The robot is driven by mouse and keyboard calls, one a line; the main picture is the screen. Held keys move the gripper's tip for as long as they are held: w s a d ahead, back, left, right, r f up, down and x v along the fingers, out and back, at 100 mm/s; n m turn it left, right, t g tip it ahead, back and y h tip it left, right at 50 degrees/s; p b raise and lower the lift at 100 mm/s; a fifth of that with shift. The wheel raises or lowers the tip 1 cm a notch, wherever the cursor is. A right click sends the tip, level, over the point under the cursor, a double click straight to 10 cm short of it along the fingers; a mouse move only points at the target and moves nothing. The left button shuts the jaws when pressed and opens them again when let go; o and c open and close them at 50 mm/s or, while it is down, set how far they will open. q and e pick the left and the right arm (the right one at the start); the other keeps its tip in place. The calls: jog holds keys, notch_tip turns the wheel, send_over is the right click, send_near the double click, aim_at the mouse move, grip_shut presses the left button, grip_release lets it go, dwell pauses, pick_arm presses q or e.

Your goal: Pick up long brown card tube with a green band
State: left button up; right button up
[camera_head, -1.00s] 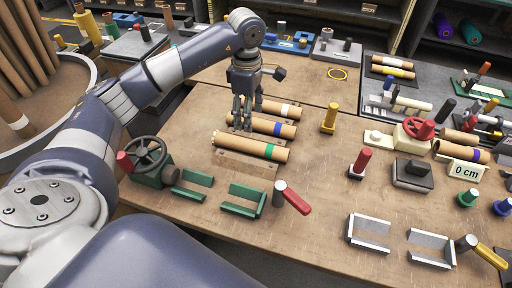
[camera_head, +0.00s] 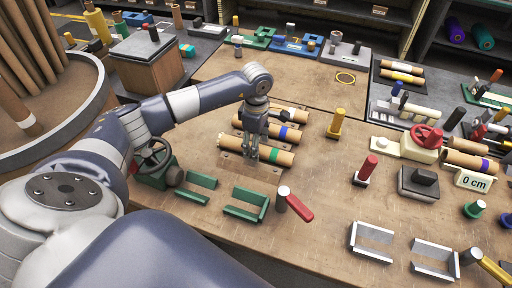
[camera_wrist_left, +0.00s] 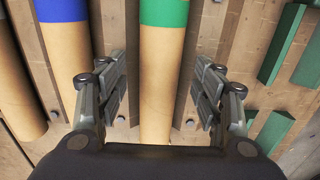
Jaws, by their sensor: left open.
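The brown card tube with the green band (camera_head: 285,158) is the nearest of three tubes lying on a wooden rack. In the left wrist view its green band (camera_wrist_left: 164,12) is at the top and its bare length runs down the middle. My left gripper (camera_head: 254,155) is over this tube. Its fingers (camera_wrist_left: 158,90) are open, one on each side of the tube, with gaps showing. Whether the fingertips reach below the tube's top is hard to tell. My right gripper is not in view.
A tube with a blue band (camera_head: 293,135) lies just behind, and one with a white band (camera_head: 297,118) behind that. A yellow peg (camera_head: 336,123) is to the right.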

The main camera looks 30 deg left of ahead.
pick_arm(q)
jog(key=shift+f, duration=0.35)
grip_shut()
jog(key=shift+r, duration=0.1)
